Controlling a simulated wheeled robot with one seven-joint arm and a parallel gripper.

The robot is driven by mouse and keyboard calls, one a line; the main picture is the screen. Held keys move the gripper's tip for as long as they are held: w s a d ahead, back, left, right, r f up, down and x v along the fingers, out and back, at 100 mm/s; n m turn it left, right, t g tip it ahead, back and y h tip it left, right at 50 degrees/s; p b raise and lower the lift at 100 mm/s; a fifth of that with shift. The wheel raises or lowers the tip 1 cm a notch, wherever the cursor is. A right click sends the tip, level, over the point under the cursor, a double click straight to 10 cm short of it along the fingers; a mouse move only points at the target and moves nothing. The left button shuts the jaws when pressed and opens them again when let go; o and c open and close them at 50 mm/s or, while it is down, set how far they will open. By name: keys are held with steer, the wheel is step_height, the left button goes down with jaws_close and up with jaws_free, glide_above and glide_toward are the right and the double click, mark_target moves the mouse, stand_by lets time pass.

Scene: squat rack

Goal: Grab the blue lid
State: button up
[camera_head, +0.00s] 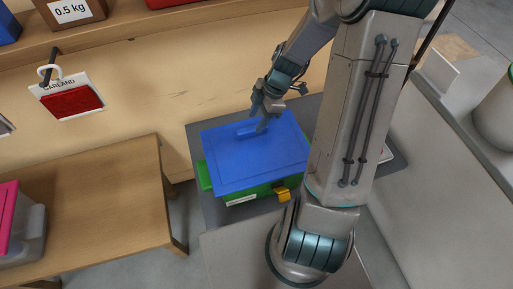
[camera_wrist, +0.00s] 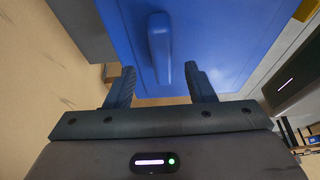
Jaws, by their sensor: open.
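The blue lid (camera_head: 252,158) lies on a green box (camera_head: 236,199) and has a raised bar handle (camera_head: 250,129) on top. My gripper (camera_head: 268,112) is just above the lid by the right end of the handle. In the wrist view the lid (camera_wrist: 215,45) fills the upper middle, with its handle (camera_wrist: 160,48) running toward the gripper. My gripper (camera_wrist: 158,80) is open there, its two dark fingers apart on either side of the handle's line. I cannot tell whether the fingers touch the handle or lid.
The box stands on a grey surface (camera_head: 205,207) next to a wooden bench (camera_head: 105,185) at left. A wooden shelf (camera_head: 115,35) with a hanging red-and-white tag (camera_head: 72,100) is behind. A yellow latch (camera_head: 283,195) shows on the box front. A grey bin (camera_head: 497,115) is at right.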

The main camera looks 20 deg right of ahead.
mark_target(253, 127)
steer(key=x, duration=0.4)
steer(key=shift+s, duration=0.2)
steer(key=shift+a+f, duration=0.2)
steer(key=shift+f, duration=0.15)
steer(key=shift+f+b, duration=0.15)
steer(key=shift+b, duration=0.25)
jaws_close()
